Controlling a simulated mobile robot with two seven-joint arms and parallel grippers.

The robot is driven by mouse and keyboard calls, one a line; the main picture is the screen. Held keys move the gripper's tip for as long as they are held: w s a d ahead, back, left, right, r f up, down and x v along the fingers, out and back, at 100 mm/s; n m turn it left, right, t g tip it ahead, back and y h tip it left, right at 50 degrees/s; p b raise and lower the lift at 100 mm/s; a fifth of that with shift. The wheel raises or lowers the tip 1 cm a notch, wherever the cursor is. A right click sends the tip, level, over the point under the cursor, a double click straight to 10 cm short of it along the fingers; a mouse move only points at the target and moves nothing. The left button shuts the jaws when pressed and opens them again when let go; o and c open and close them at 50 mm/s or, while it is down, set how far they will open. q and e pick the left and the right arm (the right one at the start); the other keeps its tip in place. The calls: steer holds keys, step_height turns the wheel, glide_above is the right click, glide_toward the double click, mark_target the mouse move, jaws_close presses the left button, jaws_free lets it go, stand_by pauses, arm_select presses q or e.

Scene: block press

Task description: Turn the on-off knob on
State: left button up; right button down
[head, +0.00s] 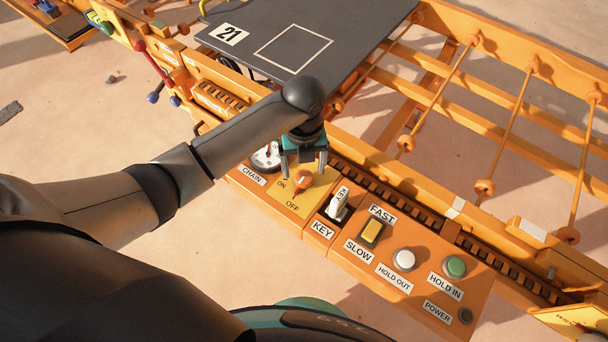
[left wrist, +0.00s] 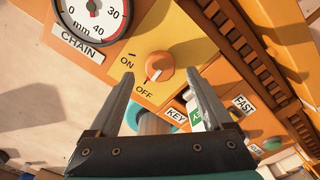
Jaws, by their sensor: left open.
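The on-off knob (head: 302,182) is a round orange knob on a yellow plate (head: 318,188) marked ON and OFF, on the orange control panel. In the left wrist view the knob (left wrist: 159,67) shows a pale mark with a red tip on the side toward the OFF label (left wrist: 144,91). The ON label (left wrist: 127,63) is to its left. My left gripper (head: 303,170) is open and points down over the knob. In the left wrist view its fingers (left wrist: 161,80) lie on either side of the knob, with gaps. Contact is not visible. My right gripper is not in view.
A white key switch (head: 338,204) stands close to the right of the knob. Beyond it are a yellow FAST/SLOW switch (head: 371,232), a white button (head: 403,260) and a green button (head: 454,266). The CHAIN dial (left wrist: 90,17) is to the left. A grey plate (head: 330,25) lies behind.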

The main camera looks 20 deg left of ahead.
mark_target(304, 179)
arm_select(q)
step_height(304, 179, down, 2)
steer(key=shift+f+b, duration=0.15)
steer(key=shift+b, duration=0.15)
steer(key=shift+f, duration=0.25)
jaws_close()
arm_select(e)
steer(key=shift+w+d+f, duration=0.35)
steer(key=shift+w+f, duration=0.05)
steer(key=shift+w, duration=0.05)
